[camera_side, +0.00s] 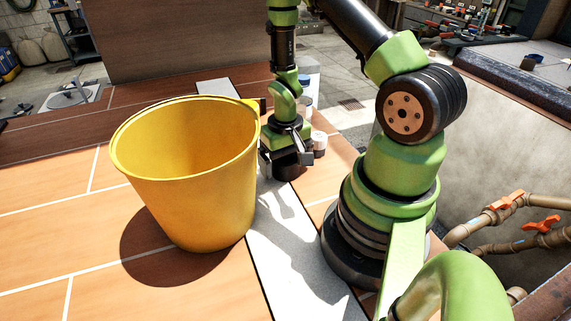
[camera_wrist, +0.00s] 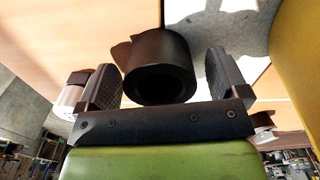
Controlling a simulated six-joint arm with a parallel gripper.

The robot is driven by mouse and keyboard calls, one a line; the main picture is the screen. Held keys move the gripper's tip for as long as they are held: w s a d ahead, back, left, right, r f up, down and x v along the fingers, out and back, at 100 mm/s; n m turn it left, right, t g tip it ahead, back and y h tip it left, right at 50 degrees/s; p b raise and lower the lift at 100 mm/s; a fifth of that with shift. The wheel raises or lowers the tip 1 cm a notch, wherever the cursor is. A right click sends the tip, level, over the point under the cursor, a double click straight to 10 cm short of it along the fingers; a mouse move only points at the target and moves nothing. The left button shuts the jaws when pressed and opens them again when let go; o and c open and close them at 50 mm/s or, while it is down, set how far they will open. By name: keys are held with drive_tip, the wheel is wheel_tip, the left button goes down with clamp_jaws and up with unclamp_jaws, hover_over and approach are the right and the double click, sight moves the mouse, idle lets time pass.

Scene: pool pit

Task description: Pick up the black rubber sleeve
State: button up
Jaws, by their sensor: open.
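The black rubber sleeve (camera_wrist: 160,60) is a short, thick-walled dark cylinder with a round hole, seen in the wrist view. My gripper (camera_wrist: 161,72) is open, with one ridged finger on each side of the sleeve. A gap shows between the sleeve and each finger, wider on the right. The sleeve's lower edge in the picture is close to the gripper's black palm bar; I cannot tell if they touch.
A large yellow bucket (camera_side: 185,190) stands on the wood-tiled surface (camera_side: 40,245), left of my gripper. It also shows at the right of the wrist view (camera_wrist: 297,50). A small white-lidded jar (camera_side: 320,143) is just right of my gripper. The tiles left of the bucket are clear.

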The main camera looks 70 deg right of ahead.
drive_tip(key=c, duration=1.2)
